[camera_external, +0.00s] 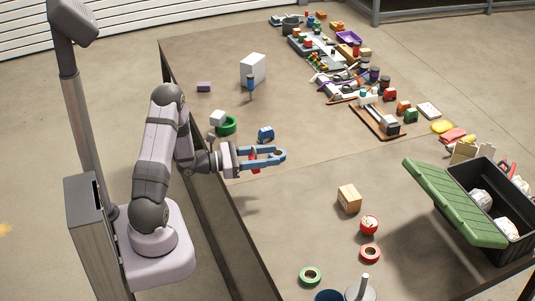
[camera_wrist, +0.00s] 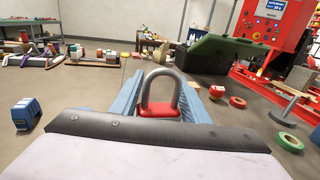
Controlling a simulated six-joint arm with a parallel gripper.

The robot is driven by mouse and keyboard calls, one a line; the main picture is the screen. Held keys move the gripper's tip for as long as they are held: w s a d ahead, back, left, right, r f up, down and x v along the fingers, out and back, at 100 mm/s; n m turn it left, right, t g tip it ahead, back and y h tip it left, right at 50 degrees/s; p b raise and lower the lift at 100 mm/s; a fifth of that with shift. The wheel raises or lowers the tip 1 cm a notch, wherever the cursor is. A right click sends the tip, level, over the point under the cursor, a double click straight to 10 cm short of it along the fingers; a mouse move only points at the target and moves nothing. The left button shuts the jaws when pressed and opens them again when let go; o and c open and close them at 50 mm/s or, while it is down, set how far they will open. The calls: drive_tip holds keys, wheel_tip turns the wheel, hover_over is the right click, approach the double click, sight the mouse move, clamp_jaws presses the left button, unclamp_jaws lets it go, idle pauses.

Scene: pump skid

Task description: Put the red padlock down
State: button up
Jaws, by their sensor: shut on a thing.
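My gripper (camera_external: 268,156) has blue fingers and is held out above the table, left of its middle. It is shut on the red padlock (camera_external: 254,160), whose red body shows between the fingers. In the wrist view the padlock (camera_wrist: 160,111) sits between the two blue fingers, with its grey shackle pointing up. The lower part of its body is hidden behind the dark edge of my gripper. I see no contact between the padlock and the table (camera_external: 300,190).
A blue tape measure (camera_external: 265,134) stands close behind my gripper. A wooden block (camera_external: 349,198), a red-and-white can (camera_external: 369,225) and tape rolls (camera_external: 311,275) lie at the front right. A black crate with a green lid (camera_external: 453,205) stands at the right. The table below my gripper looks clear.

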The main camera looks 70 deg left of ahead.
drive_tip(key=w+d+m+g+h+b, duration=0.25)
drive_tip(key=d+m+h+b, duration=0.2)
drive_tip(key=d, duration=0.85)
drive_tip(key=w+d+m+g+h+b, duration=0.25)
drive_tip(key=d+h, duration=0.25)
drive_tip(key=d, duration=0.8)
drive_tip(key=s+d+m+g+h, duration=0.2)
drive_tip(key=s+d+g, duration=0.1)
drive_tip(key=s+d, duration=0.2)
drive_tip(key=shift+w+a+f+b, duration=0.1)
drive_tip(key=shift+f+b, duration=0.3)
drive_tip(key=shift+f, duration=2.05)
drive_tip(key=shift+w+a+f+b, duration=0.1)
drive_tip(key=shift+f+b, duration=0.3)
drive_tip(key=shift+f, duration=2)
